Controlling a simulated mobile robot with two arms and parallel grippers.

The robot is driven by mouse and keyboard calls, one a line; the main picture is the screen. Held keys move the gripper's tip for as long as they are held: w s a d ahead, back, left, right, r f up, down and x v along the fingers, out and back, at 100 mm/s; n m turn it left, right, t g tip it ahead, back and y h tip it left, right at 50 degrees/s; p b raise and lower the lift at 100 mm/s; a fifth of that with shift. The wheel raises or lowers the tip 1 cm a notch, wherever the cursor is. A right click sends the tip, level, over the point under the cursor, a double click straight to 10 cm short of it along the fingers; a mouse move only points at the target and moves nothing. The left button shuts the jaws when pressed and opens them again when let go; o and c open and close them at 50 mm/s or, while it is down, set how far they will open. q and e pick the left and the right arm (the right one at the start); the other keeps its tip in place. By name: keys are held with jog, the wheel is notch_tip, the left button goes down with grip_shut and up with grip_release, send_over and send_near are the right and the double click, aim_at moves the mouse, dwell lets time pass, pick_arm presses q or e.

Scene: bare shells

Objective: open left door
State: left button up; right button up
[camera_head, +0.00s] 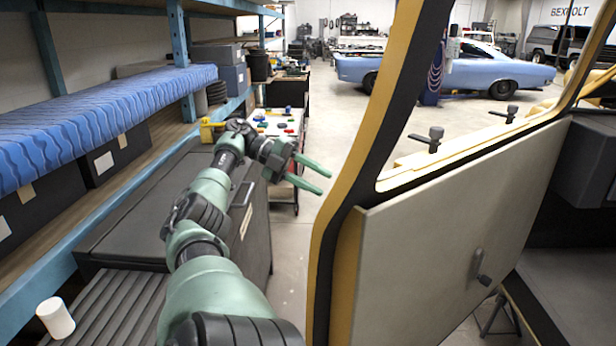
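A vehicle door (435,255) fills the right side of the head view. It has a yellow and black frame, an open window space and a grey inner panel with a dark crank-like handle (482,268) low on it. Floor shows past the panel's lower right edge; I cannot tell how far the door is swung. My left gripper (323,183) has two green fingers spread apart with nothing between them. My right gripper is not in view.
Blue-framed shelves (180,35) with boxes line the left. Dark cabinets (140,225) stand under my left arm, and a white cup (55,318) sits at lower left. A narrow floor aisle is clear ahead. A blue car (480,70) stands far behind the door.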

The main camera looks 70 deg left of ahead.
pick_arm(q)
jog(key=shift+s+a+f, duration=0.2)
jog(key=shift+s+a, duration=0.5)
jog(key=shift+a, duration=0.25)
jog(key=shift+p, duration=0.5)
jog(key=shift+d, duration=0.1)
